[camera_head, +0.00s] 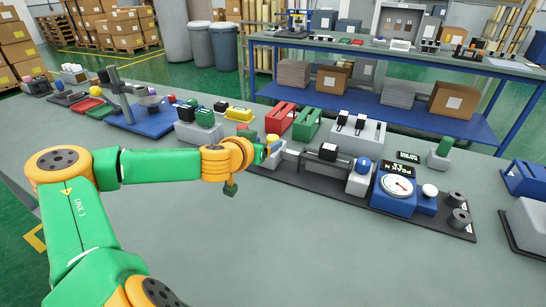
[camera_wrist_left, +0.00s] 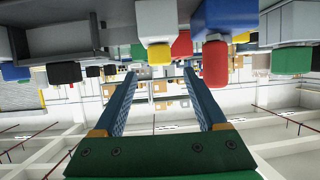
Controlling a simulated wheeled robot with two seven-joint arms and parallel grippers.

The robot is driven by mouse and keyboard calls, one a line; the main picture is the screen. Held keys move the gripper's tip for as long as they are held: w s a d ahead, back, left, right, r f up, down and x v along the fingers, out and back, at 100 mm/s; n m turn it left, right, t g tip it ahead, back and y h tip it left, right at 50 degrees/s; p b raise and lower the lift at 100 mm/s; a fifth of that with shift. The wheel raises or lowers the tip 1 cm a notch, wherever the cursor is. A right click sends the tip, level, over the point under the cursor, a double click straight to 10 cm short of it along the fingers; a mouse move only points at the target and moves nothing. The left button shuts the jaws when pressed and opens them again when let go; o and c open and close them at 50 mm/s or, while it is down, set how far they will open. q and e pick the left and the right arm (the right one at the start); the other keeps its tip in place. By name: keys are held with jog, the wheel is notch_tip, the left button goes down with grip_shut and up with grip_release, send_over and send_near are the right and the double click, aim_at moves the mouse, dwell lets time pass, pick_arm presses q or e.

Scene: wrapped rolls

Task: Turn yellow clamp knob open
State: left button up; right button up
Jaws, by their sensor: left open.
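The yellow clamp knob (camera_head: 272,139) is at the left end of the dark fixture on the bench. In the left wrist view, which shows the scene upside down, the yellow knob (camera_wrist_left: 160,54) hangs under a white-grey block and appears between the fingertips, slightly above their line. My left gripper (camera_head: 269,150) reaches in from the left close beside the knob. Its two blue fingers stand open in the left wrist view (camera_wrist_left: 160,74), with nothing clearly held. Whether a finger touches the knob cannot be told. My right gripper is not seen.
The dark fixture (camera_head: 310,178) carries a blue knob (camera_head: 363,165) and a blue dial gauge (camera_head: 394,190). Red (camera_head: 280,117) and green (camera_head: 307,124) holders stand behind it. A red knob (camera_wrist_left: 215,65) is near the right finger. The bench front is clear.

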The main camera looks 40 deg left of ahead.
aim_at(271, 138)
pick_arm(q)
jog(key=shift+w+f+p, duration=0.2)
jog(key=shift+p, duration=0.1)
jog(key=p+x, duration=0.3)
jog(key=x, duration=0.2)
jog(key=shift+w+a, duration=0.25)
jog(key=shift+w, duration=0.05)
jog(key=shift+w+a+f, duration=0.1)
jog(key=shift+w+f, duration=0.2)
jog(key=shift+w, duration=0.15)
